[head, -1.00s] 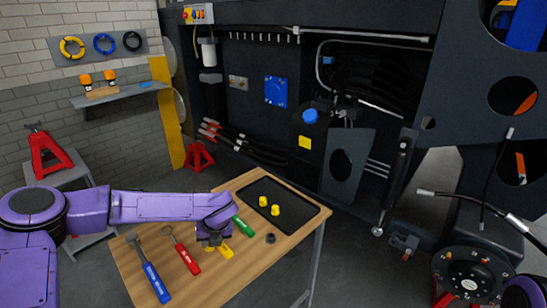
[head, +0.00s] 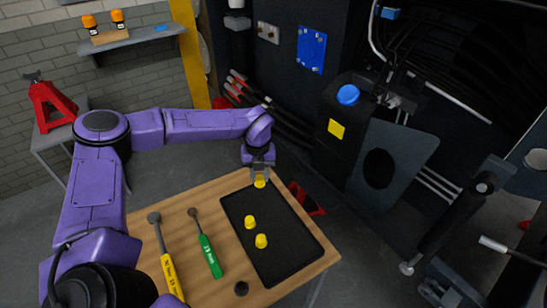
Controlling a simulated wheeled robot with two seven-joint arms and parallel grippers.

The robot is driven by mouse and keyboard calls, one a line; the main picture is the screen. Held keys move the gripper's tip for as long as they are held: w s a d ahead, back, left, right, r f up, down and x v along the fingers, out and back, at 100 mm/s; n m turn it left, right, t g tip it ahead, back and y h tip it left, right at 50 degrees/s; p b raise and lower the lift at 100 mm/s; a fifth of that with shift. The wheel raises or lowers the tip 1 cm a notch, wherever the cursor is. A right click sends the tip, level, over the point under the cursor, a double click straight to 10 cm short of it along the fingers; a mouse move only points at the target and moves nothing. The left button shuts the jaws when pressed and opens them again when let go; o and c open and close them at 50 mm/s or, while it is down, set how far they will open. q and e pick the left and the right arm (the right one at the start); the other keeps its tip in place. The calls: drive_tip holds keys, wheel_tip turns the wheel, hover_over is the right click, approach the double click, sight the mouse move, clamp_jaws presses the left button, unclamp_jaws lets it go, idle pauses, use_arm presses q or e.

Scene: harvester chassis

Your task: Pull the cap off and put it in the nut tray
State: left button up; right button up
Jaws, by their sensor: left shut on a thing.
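My left gripper (head: 260,175) points down and is shut on a yellow cap (head: 260,184), whose lower part shows below the fingers. The held cap is at the far edge of the black tray (head: 281,262) in the head view; its exact height above the tray is hard to tell. Two other yellow caps, a left one (head: 250,222) and a right one (head: 261,241), stand on the tray, apart from the held one. My right gripper is out of view.
The tray lies on a wooden table (head: 205,282). Left of it lie a green-handled tool (head: 210,257) and a yellow-handled tool (head: 173,277). A small black ring-like part (head: 241,288) sits near the front. The dark chassis with a blue-capped tank (head: 347,95) stands behind.

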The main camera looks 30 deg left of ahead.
use_arm(q)
drive_tip(key=shift+w, duration=0.3)
drive_tip(key=shift+s+d+r, duration=0.15)
drive_tip(key=shift+s+r, duration=0.05)
drive_tip(key=shift+s, duration=0.05)
drive_tip(key=shift+s+r, duration=0.15)
drive_tip(key=shift+s, duration=0.1)
drive_tip(key=shift+w+a+f+b, duration=0.2)
drive_tip(key=shift+f+b, duration=0.15)
drive_tip(key=shift+f, duration=0.25)
wheel_tip(320, 180, down, 8)
drive_tip(key=b, duration=0.6)
drive_tip(key=o, duration=0.9)
drive_tip(key=shift+s, duration=0.1)
